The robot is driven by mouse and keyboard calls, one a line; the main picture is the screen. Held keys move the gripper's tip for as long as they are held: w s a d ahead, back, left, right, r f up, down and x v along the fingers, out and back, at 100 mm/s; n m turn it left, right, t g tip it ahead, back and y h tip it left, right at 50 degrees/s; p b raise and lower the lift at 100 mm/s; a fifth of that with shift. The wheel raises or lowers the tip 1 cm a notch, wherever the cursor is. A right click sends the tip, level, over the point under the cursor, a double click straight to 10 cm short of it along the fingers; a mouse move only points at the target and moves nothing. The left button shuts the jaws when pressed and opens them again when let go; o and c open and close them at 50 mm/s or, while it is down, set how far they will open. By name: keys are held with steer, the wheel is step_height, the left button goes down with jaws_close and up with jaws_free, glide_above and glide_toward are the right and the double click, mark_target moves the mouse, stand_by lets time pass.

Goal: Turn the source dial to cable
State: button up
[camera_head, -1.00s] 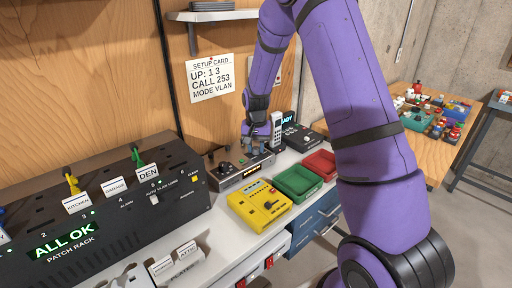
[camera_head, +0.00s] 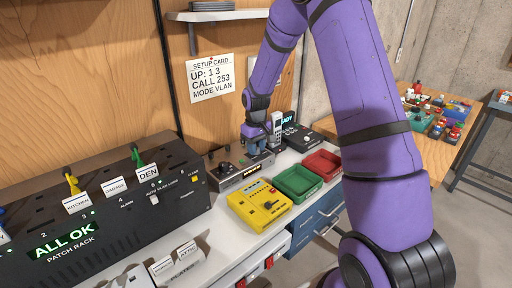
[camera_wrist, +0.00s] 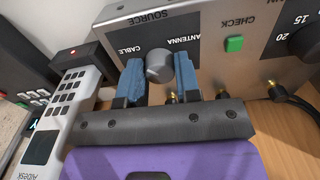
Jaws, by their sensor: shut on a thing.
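The source dial (camera_wrist: 159,66) is a small round grey knob on the face of a metal box (camera_wrist: 205,60), near the printed words SOURCE, CABLE and ANTENNA. My gripper (camera_wrist: 159,78) has its two blue fingertips on either side of the dial, shut on it. I cannot make out a pointer mark on the dial, so its setting is unclear. In the head view the box (camera_head: 233,179) stands on the white bench, and my gripper (camera_head: 253,148) is at its right part, hiding the dial.
A green CHECK button (camera_wrist: 234,44) and another large dial (camera_wrist: 307,42) are on the same box. A phone handset (camera_wrist: 62,110) stands close beside the gripper. A yellow device (camera_head: 259,204), a green tray (camera_head: 297,181) and a black patch rack (camera_head: 110,215) are nearby.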

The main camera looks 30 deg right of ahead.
stand_by(0.4)
steer(key=o, duration=0.9)
step_height(320, 180, up, 11)
steer(key=shift+f, duration=0.1)
stand_by(0.5)
